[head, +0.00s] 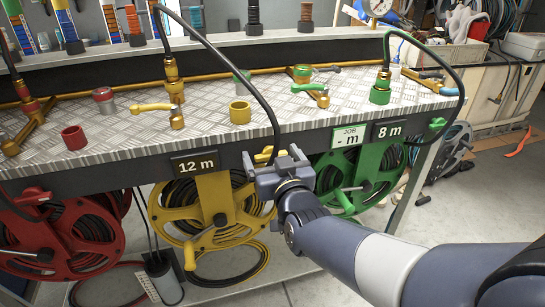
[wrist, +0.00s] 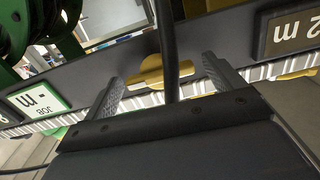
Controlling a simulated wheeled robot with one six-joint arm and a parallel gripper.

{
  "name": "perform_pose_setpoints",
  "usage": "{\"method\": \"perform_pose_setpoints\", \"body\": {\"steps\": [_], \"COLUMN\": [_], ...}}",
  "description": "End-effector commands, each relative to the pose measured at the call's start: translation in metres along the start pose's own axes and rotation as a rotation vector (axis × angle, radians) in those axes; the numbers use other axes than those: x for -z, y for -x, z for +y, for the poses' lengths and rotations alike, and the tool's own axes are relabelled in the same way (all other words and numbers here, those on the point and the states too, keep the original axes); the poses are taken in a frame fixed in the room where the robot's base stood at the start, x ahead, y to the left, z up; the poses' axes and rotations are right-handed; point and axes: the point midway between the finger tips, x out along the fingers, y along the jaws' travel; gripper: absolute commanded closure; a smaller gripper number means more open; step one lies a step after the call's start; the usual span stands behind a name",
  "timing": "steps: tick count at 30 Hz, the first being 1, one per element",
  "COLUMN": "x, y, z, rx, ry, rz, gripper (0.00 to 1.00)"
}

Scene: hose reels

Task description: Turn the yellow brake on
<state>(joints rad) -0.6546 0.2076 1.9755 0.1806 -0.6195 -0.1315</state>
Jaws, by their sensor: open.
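The yellow reel (head: 180,212) hangs under the bench below the 12 m plate (head: 195,164). A yellow knob-like part, which looks like its brake (head: 263,155), sits on the dark front rail right of that plate, partly hidden by my gripper. In the wrist view the yellow part (wrist: 149,72) shows between and beyond my two fingers, partly covered by a black hose. My gripper (head: 270,160) is open in front of it, with one finger on each side. I cannot tell whether any finger touches the part or the hose.
The black hose (head: 240,72) drops over the bench edge by my gripper. The green reel (head: 360,178) is close on the right, with the JOB sign (head: 348,137) above it. The red reel (head: 60,235) is on the left. Valves and couplings stand on the metal bench top (head: 205,118).

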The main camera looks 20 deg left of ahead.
Motion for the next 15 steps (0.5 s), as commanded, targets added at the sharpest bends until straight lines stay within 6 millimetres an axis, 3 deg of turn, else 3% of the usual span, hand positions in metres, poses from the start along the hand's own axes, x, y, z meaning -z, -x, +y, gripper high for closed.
{"method": "perform_pose_setpoints", "body": {"steps": [8,15], "x": [0.001,0.002], "y": [0.006,0.045], "z": [0.0,-0.001], "rx": [0.0,0.001], "ry": [0.001,0.0], "rz": [0.001,0.001], "gripper": [0.11,0.11]}}
